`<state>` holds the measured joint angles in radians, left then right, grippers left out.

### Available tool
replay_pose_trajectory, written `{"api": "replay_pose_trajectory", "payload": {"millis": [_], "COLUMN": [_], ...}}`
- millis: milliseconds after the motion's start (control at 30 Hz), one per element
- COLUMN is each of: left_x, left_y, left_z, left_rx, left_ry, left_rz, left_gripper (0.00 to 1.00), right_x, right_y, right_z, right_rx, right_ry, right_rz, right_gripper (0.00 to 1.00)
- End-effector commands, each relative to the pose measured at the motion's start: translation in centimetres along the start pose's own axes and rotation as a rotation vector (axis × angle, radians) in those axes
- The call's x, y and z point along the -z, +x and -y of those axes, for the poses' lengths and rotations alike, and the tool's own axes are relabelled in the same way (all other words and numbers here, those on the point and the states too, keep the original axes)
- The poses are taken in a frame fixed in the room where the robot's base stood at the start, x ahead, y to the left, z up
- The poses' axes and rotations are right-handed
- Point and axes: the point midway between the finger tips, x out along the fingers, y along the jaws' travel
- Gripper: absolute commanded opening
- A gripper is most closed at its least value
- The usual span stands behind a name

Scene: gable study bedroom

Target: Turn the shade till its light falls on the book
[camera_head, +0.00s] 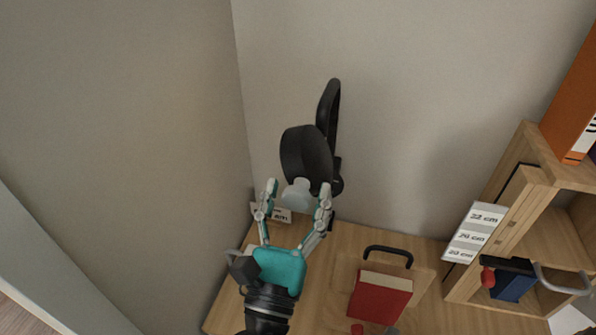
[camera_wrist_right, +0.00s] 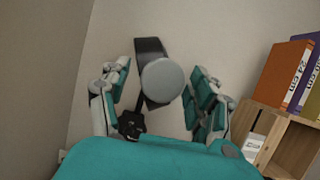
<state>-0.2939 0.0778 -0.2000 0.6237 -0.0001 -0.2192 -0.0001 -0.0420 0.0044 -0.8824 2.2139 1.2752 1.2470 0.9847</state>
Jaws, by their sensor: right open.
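The black lamp shade (camera_head: 305,153) hangs on a curved black arm (camera_head: 330,104) at the wall, with a pale round face (camera_head: 297,193) at its lower end. My right gripper (camera_head: 298,187) is open, its fingers on either side of the pale face. In the right wrist view the pale face (camera_wrist_right: 162,80) and dark shade (camera_wrist_right: 149,47) sit between the spread fingers of the same gripper (camera_wrist_right: 160,68), with gaps on both sides. The red book (camera_head: 380,298) lies on the wooden desk, right of the gripper. My left gripper is not in view.
A black handle (camera_head: 388,253) stands behind the book. A wooden shelf unit (camera_head: 510,222) at right holds a blue object (camera_head: 512,284) and an orange binder (camera_head: 572,100); a size card (camera_head: 473,232) is on its side. A wall (camera_head: 130,150) closes the left. Bare desk (camera_head: 325,270) lies between gripper and book.

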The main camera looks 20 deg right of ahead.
Motion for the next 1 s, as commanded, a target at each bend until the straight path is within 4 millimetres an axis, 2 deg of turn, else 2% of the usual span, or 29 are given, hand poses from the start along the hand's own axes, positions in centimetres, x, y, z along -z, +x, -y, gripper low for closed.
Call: {"api": "replay_pose_trajectory", "payload": {"millis": [333, 767, 867, 1000], "left_x": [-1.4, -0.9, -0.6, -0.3], "left_y": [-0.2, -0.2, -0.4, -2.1], "left_z": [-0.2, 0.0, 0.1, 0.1], "left_rx": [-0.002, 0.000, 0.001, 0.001], "left_ry": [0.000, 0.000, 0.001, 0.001], "left_rz": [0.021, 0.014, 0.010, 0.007], "left_gripper": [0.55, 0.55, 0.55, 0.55], "right_x": [-0.1, -0.1, -0.2, -0.6], "right_y": [0.0, 0.0, 0.1, 0.2], "right_z": [0.1, 0.1, 0.1, 0.2], "right_rx": [0.000, 0.000, -0.006, -0.068], "right_ry": [0.000, 0.000, -0.014, -0.165], "right_rz": [0.000, 0.000, -0.001, -0.004], "right_gripper": [0.61, 0.05, 0.05, 0.05]}}
